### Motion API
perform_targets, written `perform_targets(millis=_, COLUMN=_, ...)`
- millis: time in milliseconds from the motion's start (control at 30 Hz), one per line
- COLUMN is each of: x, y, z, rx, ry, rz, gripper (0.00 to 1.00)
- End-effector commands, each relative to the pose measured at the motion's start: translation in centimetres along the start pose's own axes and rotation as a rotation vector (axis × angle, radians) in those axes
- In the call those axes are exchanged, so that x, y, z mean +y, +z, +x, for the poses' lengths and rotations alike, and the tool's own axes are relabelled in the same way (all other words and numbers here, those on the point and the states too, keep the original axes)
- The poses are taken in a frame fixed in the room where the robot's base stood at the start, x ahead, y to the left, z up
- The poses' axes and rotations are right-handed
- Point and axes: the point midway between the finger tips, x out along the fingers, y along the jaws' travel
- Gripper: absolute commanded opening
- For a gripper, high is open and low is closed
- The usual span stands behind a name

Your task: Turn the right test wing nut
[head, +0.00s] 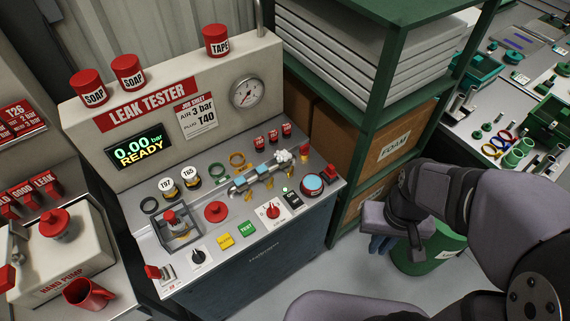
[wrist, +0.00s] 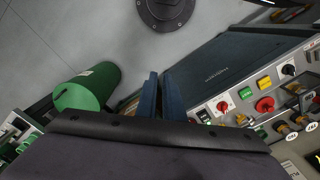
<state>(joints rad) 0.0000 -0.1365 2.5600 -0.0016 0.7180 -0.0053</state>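The leak tester (head: 180,85) stands at left centre in the head view, its display reading 0.00 bar READY. A metal test fitting (head: 255,178) lies across its panel, with a pale knobbed piece (head: 283,157) at its right end. The wing nuts are too small to tell apart. My gripper (head: 382,244) is right of the tester, in front of the shelf and well apart from the panel. In the wrist view its two blue fingers (wrist: 161,80) point over the floor, with a narrow gap and nothing between them.
A green bin (head: 430,250) stands beside my gripper and also shows in the wrist view (wrist: 88,88). A green shelf (head: 385,70) with foam boxes rises behind. The panel carries a red knob (head: 216,211), a green TEST button (head: 246,229) and a blue-topped button (head: 312,184).

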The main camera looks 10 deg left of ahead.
Motion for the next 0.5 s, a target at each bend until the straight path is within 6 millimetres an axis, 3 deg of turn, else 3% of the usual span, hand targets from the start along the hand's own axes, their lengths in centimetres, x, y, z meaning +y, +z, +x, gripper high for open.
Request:
perform_targets(millis=67, x=-0.1, y=-0.2, z=0.1, rx=0.001, ry=0.001, rz=-0.016, gripper=0.27)
perform_targets(millis=167, x=-0.3, y=-1.1, z=0.5, rx=0.005, ry=0.008, rz=-0.085, gripper=0.27)
perform_targets(millis=267, x=-0.8, y=-3.1, z=1.1, rx=0.016, ry=0.024, rz=-0.237, gripper=0.27)
perform_targets(millis=500, x=-4.4, y=-11.4, z=3.8, rx=0.047, ry=0.107, rz=-0.909, gripper=0.27)
